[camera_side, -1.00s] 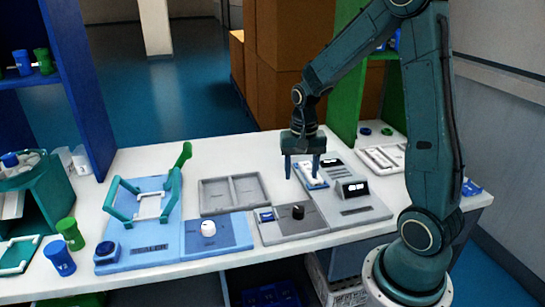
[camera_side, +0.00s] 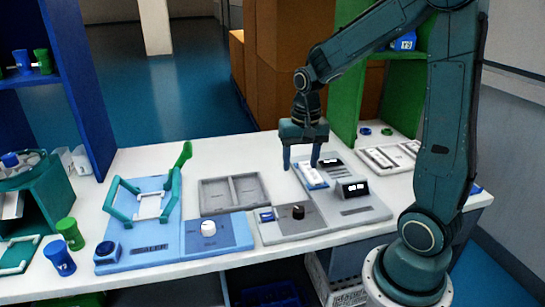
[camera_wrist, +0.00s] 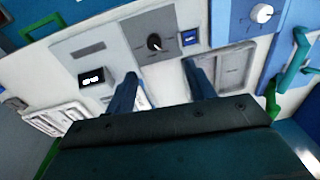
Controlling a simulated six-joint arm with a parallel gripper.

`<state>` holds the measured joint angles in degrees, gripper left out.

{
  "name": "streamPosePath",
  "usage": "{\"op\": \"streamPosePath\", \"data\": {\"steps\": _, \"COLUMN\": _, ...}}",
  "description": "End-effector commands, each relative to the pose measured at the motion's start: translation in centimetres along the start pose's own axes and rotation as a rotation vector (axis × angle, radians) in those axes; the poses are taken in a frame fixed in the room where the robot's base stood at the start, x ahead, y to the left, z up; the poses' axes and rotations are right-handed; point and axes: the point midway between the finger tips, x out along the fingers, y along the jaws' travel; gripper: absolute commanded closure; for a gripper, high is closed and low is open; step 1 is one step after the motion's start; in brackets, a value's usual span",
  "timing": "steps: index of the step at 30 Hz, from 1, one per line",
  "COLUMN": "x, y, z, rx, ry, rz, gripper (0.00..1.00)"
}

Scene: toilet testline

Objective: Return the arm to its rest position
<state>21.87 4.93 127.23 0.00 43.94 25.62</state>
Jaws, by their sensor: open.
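My gripper (camera_side: 301,165) is open and empty in the side view, fingers pointing down, above the back of the grey device on the white table. In the wrist view my gripper (camera_wrist: 160,88) shows two blue fingers spread apart with nothing between them. Below and beside the fingers is a white and blue item (camera_side: 311,175) lying on the grey device (camera_side: 345,205). The device has a black knob (camera_side: 298,212) and a small black display (camera_side: 353,189).
A grey two-compartment tray (camera_side: 233,193) and a blue sealer (camera_side: 140,250) with a green-handled frame stand to the left. Blue (camera_side: 59,258) and green (camera_side: 70,233) cups are at the front left. A green shelf (camera_side: 345,100) and cardboard boxes (camera_side: 280,60) rise behind.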

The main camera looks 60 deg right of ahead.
Motion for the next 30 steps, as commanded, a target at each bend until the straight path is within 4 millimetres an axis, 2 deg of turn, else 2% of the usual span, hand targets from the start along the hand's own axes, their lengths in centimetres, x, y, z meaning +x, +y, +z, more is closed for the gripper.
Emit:
{"op": "streamPosePath", "data": {"steps": 6, "x": -3.7, "y": -1.1, "z": 3.0, "rx": -0.157, "ry": 0.076, "rz": -0.041, "gripper": 0.46}}
{"op": "streamPosePath", "data": {"steps": 15, "x": -7.7, "y": -1.5, "z": 7.5, "rx": -0.374, "ry": 0.175, "rz": -0.095, "gripper": 0.46}}
{"op": "streamPosePath", "data": {"steps": 21, "x": -9.7, "y": -1.2, "z": 10.6, "rx": -0.518, "ry": 0.246, "rz": -0.131, "gripper": 0.46}}
{"op": "streamPosePath", "data": {"steps": 30, "x": -11.6, "y": -0.1, "z": 14.8, "rx": -0.718, "ry": 0.346, "rz": -0.180, "gripper": 0.46}}
